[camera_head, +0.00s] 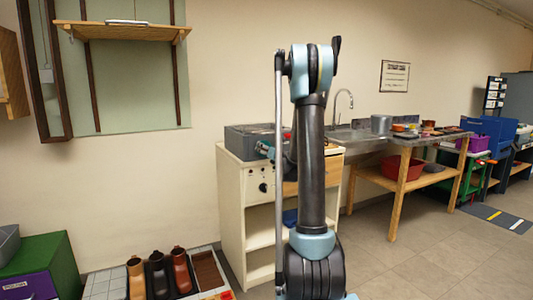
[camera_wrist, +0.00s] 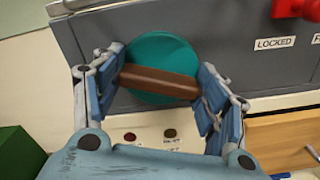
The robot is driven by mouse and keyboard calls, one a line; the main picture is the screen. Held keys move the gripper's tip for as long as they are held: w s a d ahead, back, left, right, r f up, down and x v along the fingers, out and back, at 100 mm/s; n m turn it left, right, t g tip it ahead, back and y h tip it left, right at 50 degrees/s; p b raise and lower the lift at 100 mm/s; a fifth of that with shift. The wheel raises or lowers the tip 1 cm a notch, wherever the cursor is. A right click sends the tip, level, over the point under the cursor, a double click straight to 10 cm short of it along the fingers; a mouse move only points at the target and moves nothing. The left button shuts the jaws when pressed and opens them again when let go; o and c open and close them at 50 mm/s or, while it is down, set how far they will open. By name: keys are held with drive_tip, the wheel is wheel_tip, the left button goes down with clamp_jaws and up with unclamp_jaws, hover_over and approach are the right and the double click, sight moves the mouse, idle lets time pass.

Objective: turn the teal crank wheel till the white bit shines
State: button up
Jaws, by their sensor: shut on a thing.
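The teal crank wheel (camera_wrist: 160,55) is a round disc on the front of a dark grey box (camera_wrist: 92,32) in the wrist view. A brown bar (camera_wrist: 158,83) crosses its face, tilted slightly down to the right. My gripper (camera_wrist: 163,77) is shut on this bar, one blue finger at each end. In the head view my arm hides most of the wheel and gripper. I cannot make out a shining white bit in either view. Two dark round spots (camera_wrist: 170,133) with small unreadable labels sit on the pale panel below the wheel.
A red knob (camera_wrist: 296,8) and a "LOCKED" label (camera_wrist: 274,43) are right of the wheel. The grey box (camera_head: 248,142) stands on a cream cabinet (camera_head: 232,190). A sink table (camera_head: 408,148) is to the right; boots (camera_head: 158,272) stand at lower left.

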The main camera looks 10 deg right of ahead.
drive_tip(key=n, duration=0.9)
drive_tip(key=shift+n, duration=0.4)
drive_tip(key=n, duration=0.4)
drive_tip(key=shift+a, duration=0.15)
drive_tip(key=shift+s+f+n, duration=0.1)
drive_tip(key=shift+n, duration=2.1)
drive_tip(key=shift+a, duration=0.1)
drive_tip(key=o, duration=0.9)
drive_tip(key=shift+o, duration=0.7)
